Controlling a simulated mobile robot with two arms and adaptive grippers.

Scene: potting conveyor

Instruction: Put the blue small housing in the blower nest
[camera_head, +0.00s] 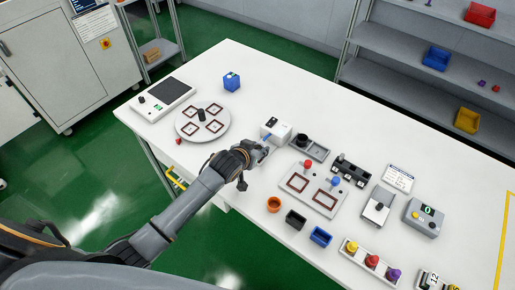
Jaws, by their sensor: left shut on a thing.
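My left gripper (255,149) reaches in from the left over the table's front edge. It is shut on a small blue piece (266,138), which I take to be the blue small housing; the fingers partly hide it. The piece is right at the front of a white box-shaped unit with a dark panel (277,129), which may be the blower. I cannot tell whether the piece touches it or sits in a nest. My right gripper is not in view.
An orange round part (273,205), a black open box (296,220) and a blue open box (320,237) stand along the front edge. A plate with red-framed squares (313,188) lies behind them. A round dial plate (202,122) and blue cube (231,82) are further left.

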